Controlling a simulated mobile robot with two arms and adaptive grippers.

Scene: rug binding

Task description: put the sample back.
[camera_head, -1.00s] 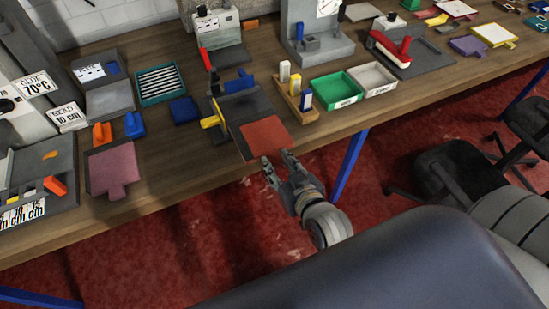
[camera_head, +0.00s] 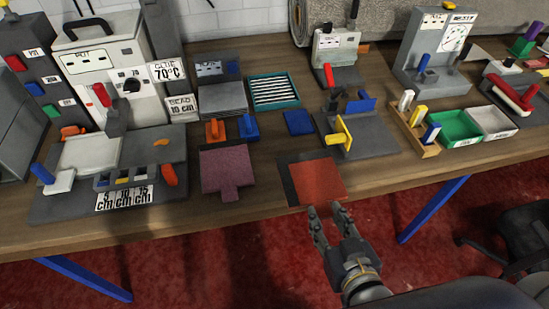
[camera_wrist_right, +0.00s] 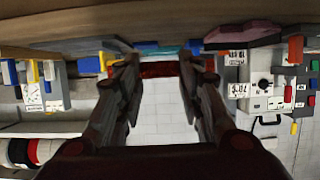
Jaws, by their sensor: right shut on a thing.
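The red sample (camera_head: 318,181) is a flat square with a dark strip along its left side. It is at the table's front edge, left of and nearer than the grey fixture (camera_head: 378,143) with yellow and blue handles. My right gripper (camera_head: 328,209) is shut on the sample's near edge. In the right wrist view the sample (camera_wrist_right: 172,69) shows as a thin red band between the fingers (camera_wrist_right: 170,66). I cannot tell how high it is above the table. My left gripper is not in view.
A pink tabbed piece (camera_head: 226,169) lies on the table to the left, near orange and blue clips. A gluing machine (camera_head: 110,75) stands farther left. Green (camera_head: 455,127) and white trays stand to the right. A dark chair (camera_head: 510,215) is at the right front.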

